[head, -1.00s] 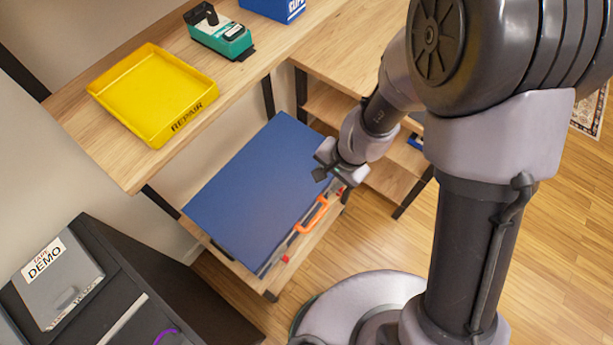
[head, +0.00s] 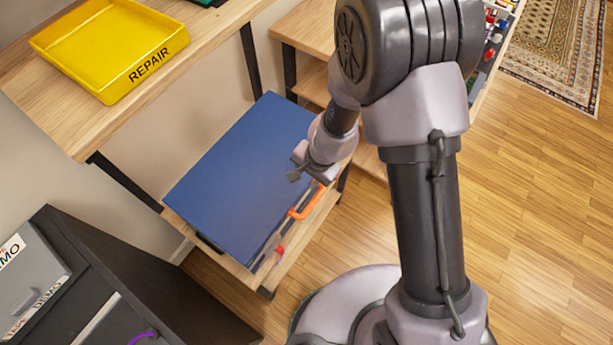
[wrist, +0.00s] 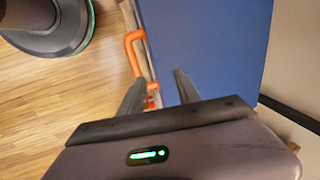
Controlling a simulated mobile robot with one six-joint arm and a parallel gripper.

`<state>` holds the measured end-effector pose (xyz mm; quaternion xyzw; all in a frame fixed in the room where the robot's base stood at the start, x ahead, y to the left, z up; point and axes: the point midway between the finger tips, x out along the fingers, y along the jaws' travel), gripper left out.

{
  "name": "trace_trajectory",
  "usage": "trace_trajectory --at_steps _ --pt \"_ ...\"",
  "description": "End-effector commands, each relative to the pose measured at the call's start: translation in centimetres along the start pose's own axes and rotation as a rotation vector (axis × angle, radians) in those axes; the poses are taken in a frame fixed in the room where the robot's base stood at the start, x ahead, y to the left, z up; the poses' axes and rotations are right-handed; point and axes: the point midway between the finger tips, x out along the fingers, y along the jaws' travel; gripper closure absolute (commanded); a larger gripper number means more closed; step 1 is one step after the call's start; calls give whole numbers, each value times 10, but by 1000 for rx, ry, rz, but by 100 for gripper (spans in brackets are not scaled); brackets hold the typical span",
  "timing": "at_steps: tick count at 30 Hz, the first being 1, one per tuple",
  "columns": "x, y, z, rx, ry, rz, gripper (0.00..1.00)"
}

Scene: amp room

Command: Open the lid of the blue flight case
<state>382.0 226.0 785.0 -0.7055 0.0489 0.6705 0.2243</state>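The blue flight case (head: 235,180) lies on the low wooden shelf, its lid down and flat. Its front side has an orange handle (head: 304,205) and a red latch (head: 280,249). My gripper (head: 297,165) is at the right part of the case, over or beside its front edge near the handle. In the wrist view, the two fingers (wrist: 159,88) are spread apart with nothing between them. One is on the handle side and one over the blue lid (wrist: 205,45). The orange handle (wrist: 131,48) shows beyond them. I cannot tell whether a finger touches the case.
A dark cabinet (head: 130,270) with a grey box (head: 30,275) is at the lower left. Wooden floor (head: 520,200) is open at the right.

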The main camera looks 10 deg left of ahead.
Motion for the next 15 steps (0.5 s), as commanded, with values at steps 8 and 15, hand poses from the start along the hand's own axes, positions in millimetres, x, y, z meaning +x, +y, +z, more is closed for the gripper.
trace_trajectory --at_steps 8,15 --pt "0 0 0 0 0 0 100" --pt "0 0 0 1 0 0 100"
